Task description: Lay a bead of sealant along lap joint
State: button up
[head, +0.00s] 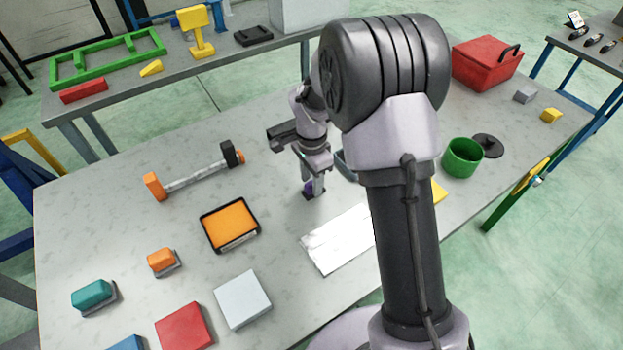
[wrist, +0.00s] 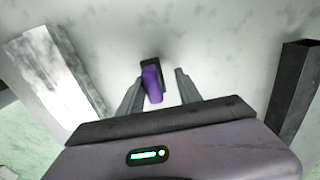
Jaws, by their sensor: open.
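A small purple tool with a dark end (wrist: 152,85) stands on the table, and it also shows in the head view (head: 309,188). I cannot tell for sure that it is the sealant applicator. My gripper (wrist: 158,92) points down at it, open, with one finger on each side of the purple part. In the head view my gripper (head: 316,184) is low over the middle of the table. A shiny pale metal sheet (head: 335,240), seemingly the lap joint, lies in front of it, partly hidden by my arm. The sheet shows at the left in the wrist view (wrist: 50,75).
An orange-filled tray (head: 230,224), a clamp-like bar (head: 197,176) and several blocks lie to the left. A green cup (head: 462,157), a black disc (head: 488,145) and a red toolbox (head: 487,63) are at the right. A dark square tube (wrist: 296,90) is at the wrist view's right.

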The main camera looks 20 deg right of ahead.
jog(key=s+a+r+n+t+p, duration=0.1)
jog(key=s+r+n+p, duration=0.15)
jog(key=r, duration=0.85)
jog(key=s+r+n+t+p, duration=0.1)
jog(key=s+r, duration=0.3)
jog(key=r, duration=0.7)
jog(key=s+a+r+n+t+y, duration=0.1)
jog(key=s+r+n+t, duration=0.1)
jog(key=s, duration=0.7)
jog(key=s+a+r+n+t+y, duration=0.1)
jog(key=s+a+r+n, duration=0.1)
jog(key=s, duration=0.7)
jog(key=shift+s+r+n+t, duration=0.35)
jog(key=shift+r+n, duration=0.3)
jog(key=shift+n, duration=0.6)
notch_tip(320, 180, down, 5)
jog(key=b, duration=0.4)
jog(key=shift+r+b, duration=0.2)
jog(key=shift+b, duration=0.1)
jog(key=shift+o, duration=0.5)
